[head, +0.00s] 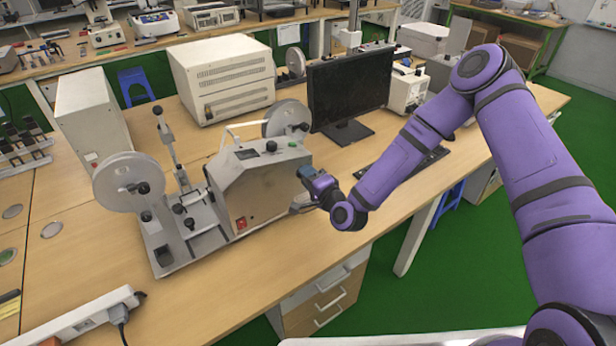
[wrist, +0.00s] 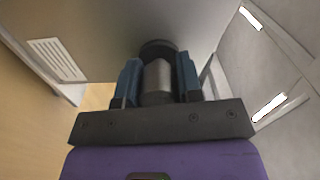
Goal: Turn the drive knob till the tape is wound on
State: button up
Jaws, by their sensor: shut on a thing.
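The tape winding machine (head: 262,190) stands on the wooden bench, with a grey sloped housing and a red switch low on its front. A pale reel (head: 128,179) is on its left side and another reel (head: 287,118) is behind the housing. My gripper (head: 305,172) is at the right side of the housing. In the wrist view, the blue fingers of my gripper (wrist: 157,82) are shut on the drive knob (wrist: 157,80), a grey cylinder with a dark round part behind it. The knob is hidden in the head view, and I cannot tell how much tape is on either reel.
A black monitor (head: 350,88) and a keyboard (head: 402,158) are behind and right of the machine. A beige instrument box (head: 222,78) stands at the back. A white power strip (head: 82,323) lies at the front left. The bench front between is clear.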

jog(key=shift+m, duration=0.5)
jog(key=o, duration=0.9)
jog(key=v, duration=1.1)
jog(key=shift+w, duration=0.1)
